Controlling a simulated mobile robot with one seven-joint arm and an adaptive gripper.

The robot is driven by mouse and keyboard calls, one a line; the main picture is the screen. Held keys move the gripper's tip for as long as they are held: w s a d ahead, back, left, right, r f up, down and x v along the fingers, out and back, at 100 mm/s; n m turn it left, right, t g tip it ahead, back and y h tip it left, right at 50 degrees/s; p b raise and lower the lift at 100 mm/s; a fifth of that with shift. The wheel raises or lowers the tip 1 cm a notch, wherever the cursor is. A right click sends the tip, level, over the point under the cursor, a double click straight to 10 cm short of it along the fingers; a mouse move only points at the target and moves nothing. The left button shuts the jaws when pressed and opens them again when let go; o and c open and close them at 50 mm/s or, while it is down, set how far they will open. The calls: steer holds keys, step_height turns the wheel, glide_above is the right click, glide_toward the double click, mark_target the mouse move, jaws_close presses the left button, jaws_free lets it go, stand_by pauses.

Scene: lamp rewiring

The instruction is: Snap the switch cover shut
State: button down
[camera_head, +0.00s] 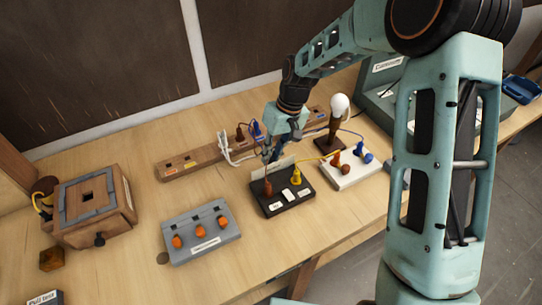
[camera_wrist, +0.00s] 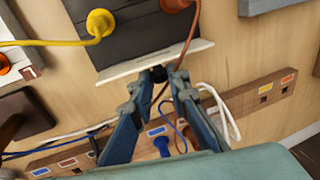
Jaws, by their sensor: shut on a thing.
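The black switch box (camera_head: 272,208) sits on the bench in the middle of the head view. Its pale cover (camera_head: 284,166) stands raised along the box's back edge. In the wrist view the cover (camera_wrist: 130,66) shows as a thin pale strip, edge-on, below the dark box (camera_wrist: 140,32). My gripper (camera_wrist: 160,78) has its fingertips together on a small black knob (camera_wrist: 158,73) at the cover's edge. In the head view my gripper (camera_head: 268,157) is behind the cover, and its fingertips are partly hidden.
A yellow plug (camera_wrist: 100,22) and an orange-brown plug sit on the box. A brown cable (camera_wrist: 188,50) runs close past my fingers. A wooden terminal strip (camera_head: 190,160) with white cables lies behind. A grey block (camera_head: 200,240) stands front left, and a white base (camera_head: 350,175) at right.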

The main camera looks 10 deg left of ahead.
mark_target(275, 164)
steer(key=shift+s+d+r+t+y+b, duration=0.1)
steer(key=shift+s+d+t+y+b, duration=0.4)
steer(key=shift+t+b, duration=0.55)
steer(key=shift+s+d+t+y+b, duration=0.25)
steer(key=shift+t+y+b, duration=0.45)
steer(key=shift+b, duration=0.65)
steer(key=shift+s+d+n+t+y+b, duration=0.25)
steer(key=shift+s+t+y+b, duration=0.1)
steer(key=shift+t+y+b, duration=0.3)
steer(key=shift+s+d+n+t+y+b, duration=0.25)
steer(key=shift+t+y+b, duration=0.3)
steer(key=shift+b, duration=0.3)
steer(key=t+b, duration=0.1)
steer(key=b, duration=0.2)
steer(key=s+f+t+y+b, duration=0.1)
steer(key=b, duration=0.2)
steer(key=shift+d+f, duration=0.1)
steer(key=shift+d, duration=0.2)
steer(key=b, duration=0.2)
steer(key=shift+s+y+b, duration=0.1)
steer(key=shift+y+b, duration=0.2)
steer(key=shift+y, duration=0.1)
steer(key=t+b, duration=0.1)
steer(key=b, duration=0.1)
steer(key=shift+s+d+y+b, duration=0.15)
steer(key=shift+y+b, duration=0.15)
steer(key=shift+b, duration=0.05)
steer(key=shift+r, duration=0.2)
